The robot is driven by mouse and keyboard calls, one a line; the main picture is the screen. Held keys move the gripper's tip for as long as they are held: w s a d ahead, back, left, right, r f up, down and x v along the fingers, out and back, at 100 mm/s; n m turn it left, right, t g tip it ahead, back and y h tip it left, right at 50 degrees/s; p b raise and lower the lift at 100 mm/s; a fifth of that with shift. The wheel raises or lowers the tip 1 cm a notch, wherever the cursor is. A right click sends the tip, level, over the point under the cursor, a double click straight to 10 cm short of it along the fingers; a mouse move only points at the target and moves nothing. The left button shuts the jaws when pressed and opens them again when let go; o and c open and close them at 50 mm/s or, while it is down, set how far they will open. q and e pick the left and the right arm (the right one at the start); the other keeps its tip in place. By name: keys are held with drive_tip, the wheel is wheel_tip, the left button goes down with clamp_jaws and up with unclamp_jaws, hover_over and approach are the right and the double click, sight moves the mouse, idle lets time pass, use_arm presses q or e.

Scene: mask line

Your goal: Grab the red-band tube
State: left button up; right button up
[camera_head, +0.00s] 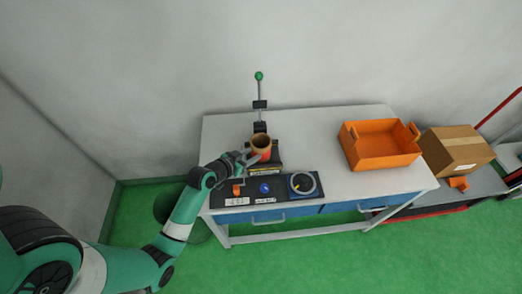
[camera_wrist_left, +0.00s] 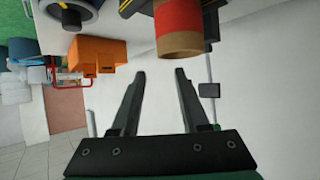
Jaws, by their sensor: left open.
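The red-band tube (camera_head: 261,142) is a tan, open-topped cylinder with a red band. It stands upright on a dark fixture with a yellow-striped edge on the table. In the left wrist view the tube (camera_wrist_left: 180,42) shows near the top, its red band clear, just beyond the fingertips and a little to the right of their middle. My left gripper (camera_head: 250,158) reaches in from the left, close beside the tube. In the left wrist view its two fingers (camera_wrist_left: 159,73) are apart with nothing between them. My right gripper is in neither view.
A post with a green ball (camera_head: 259,76) rises behind the tube. A control panel (camera_head: 266,188) with a blue knob and a round dial (camera_head: 302,184) lies in front. An orange crate (camera_head: 380,143) stands on the table's right side. The table between is clear.

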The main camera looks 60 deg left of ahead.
use_arm(q)
drive_tip(key=b+x, duration=0.2)
drive_tip(key=x, duration=0.8)
drive_tip(key=shift+w+r+b, duration=0.15)
drive_tip(key=shift+b, duration=0.2)
clamp_jaws()
idle(0.9)
